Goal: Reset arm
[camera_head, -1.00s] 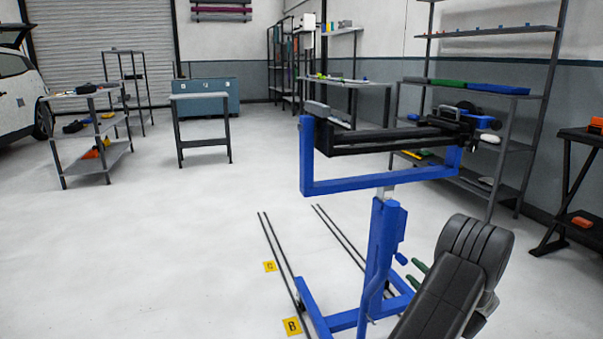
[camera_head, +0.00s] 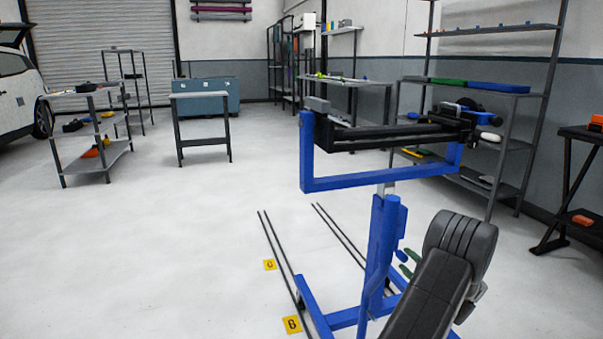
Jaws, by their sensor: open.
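My dark grey arm rises from the bottom right edge of the head view to a rounded black joint. My gripper (camera_head: 407,263) shows only as two small green fingertips, apart from each other, at the left side of that joint. The rest of it is hidden behind my arm. I see nothing between the fingertips. They are close to the right of the blue post in the picture; I cannot tell whether they touch it.
A blue stand (camera_head: 350,184) with a black rail unit (camera_head: 385,133) on top stands just beyond my arm. Dark floor rails run beside yellow markers (camera_head: 292,324). Shelving (camera_head: 515,92) and a dark table (camera_head: 577,134) line the right. Open floor lies left.

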